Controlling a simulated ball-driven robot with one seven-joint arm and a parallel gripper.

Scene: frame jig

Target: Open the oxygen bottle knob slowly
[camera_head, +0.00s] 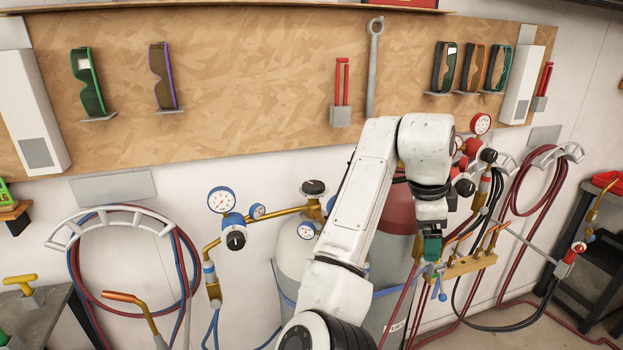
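A pale bottle (292,255) with blue-rimmed gauges, apparently the oxygen bottle, stands against the wall left of my arm. Its dark round knob (314,187) sits on top of the brass valve and is in plain view. My gripper (433,272) hangs at the end of my white arm, right of the bottles and well apart from the knob. The gripper is small and lies against a cluttered background, so its finger opening is unclear. My arm hides part of the bottles.
A red-topped bottle (397,212) stands behind my arm. A large blue-rimmed gauge (222,200) and a regulator knob (236,240) are left of the pale bottle. Coiled hoses hang on both sides. A torch holder (468,265) is beside my gripper.

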